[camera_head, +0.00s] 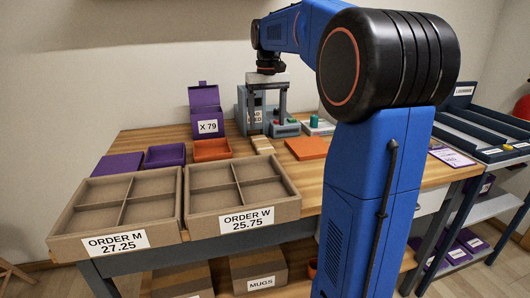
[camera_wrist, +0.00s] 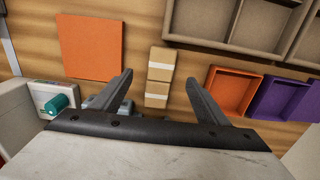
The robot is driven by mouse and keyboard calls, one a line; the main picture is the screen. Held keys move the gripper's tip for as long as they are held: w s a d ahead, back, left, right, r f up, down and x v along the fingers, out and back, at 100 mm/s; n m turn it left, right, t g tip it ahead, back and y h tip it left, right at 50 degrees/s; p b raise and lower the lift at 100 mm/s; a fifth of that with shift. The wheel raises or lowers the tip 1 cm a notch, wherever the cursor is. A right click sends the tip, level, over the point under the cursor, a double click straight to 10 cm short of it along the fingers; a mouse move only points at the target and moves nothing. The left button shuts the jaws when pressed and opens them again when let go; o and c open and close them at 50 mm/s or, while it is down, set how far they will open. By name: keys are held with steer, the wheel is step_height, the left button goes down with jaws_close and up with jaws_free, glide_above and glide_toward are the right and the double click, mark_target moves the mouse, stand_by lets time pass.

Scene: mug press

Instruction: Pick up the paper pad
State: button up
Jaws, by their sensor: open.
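My gripper (camera_head: 267,118) hangs over the back middle of the wooden table, its fingers pointing down. In the wrist view my gripper (camera_wrist: 159,77) is open, with nothing held. Between and beyond its fingers lie small tan blocks with white bands (camera_wrist: 160,64), in a row on the table; they also show in the head view (camera_head: 262,146), just in front of the gripper. They may be paper pads, but I cannot tell for sure. A flat orange sheet or mat (camera_head: 305,148) lies to their right; in the wrist view it is at upper left (camera_wrist: 90,46).
Order M tray (camera_head: 70,216) and order W tray (camera_head: 281,181) stand at the front left. An orange tray (camera_head: 211,151), purple tray (camera_head: 165,155) and purple box (camera_head: 206,101) stand behind. Grey machinery (camera_head: 243,112) is close behind my gripper. My arm hides the table's right part.

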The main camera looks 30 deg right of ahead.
glide_above(266, 148)
steer(key=f, duration=0.5)
steer(key=shift+s+d, duration=0.1)
steer(key=shift+s, duration=0.15)
steer(key=shift+w+a+f, duration=0.1)
steer(key=shift+f, duration=1.2)
steer(key=shift+w+a+f, duration=0.1)
steer(key=shift+f, duration=1.15)
steer(key=c, duration=1.1)
steer(key=shift+r, duration=0.15)
step_height(266, 148, up, 10)
steer(key=shift+f, duration=0.1)
